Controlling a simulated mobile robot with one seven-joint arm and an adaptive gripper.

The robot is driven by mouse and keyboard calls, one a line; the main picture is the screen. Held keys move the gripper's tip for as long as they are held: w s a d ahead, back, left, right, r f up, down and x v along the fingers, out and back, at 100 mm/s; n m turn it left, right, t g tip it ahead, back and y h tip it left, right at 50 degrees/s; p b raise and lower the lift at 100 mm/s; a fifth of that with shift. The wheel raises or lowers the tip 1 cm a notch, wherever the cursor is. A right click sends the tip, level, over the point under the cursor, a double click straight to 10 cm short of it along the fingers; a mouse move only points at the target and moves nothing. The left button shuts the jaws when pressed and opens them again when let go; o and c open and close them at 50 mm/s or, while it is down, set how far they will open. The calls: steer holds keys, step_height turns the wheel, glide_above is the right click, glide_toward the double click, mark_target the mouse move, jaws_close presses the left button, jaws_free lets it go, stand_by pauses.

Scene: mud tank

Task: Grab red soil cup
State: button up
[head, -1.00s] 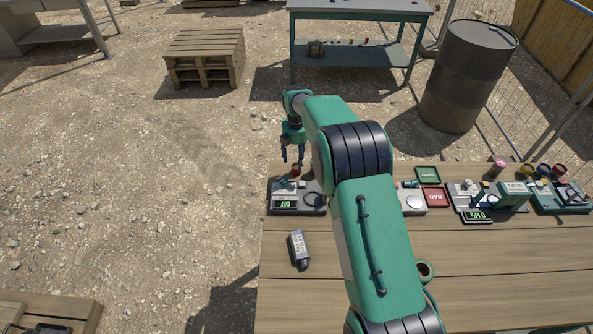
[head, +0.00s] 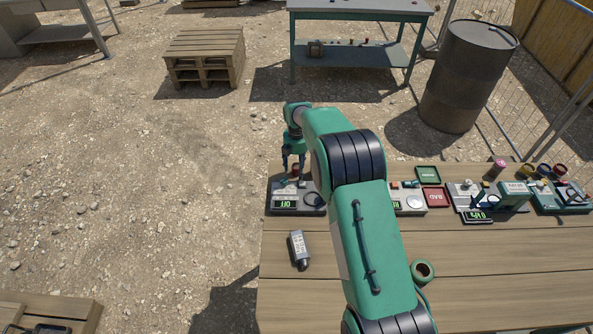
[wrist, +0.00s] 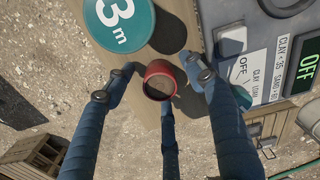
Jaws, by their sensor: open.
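The red soil cup (wrist: 160,80) shows in the wrist view as a round red rim around a dark inside. It stands on the wooden table between the open fingers of my gripper (wrist: 158,78). In the head view the small red cup (head: 296,168) is at the table's back left edge, behind a grey device with a green "OFF" display. My gripper (head: 293,165) points down there with its fingers spread on both sides of the cup. I cannot tell whether any finger touches it.
The grey device (head: 297,197) is right beside the cup. A round teal "3 m" marker (wrist: 119,22) lies near it in the wrist view. Green (head: 428,175) and red trays (head: 432,197) are to the right.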

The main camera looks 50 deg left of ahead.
mark_target(296, 167)
steer(key=c, duration=1.3)
steer(key=shift+r, duration=0.1)
step_height(296, 167, up, 10)
stand_by(0.5)
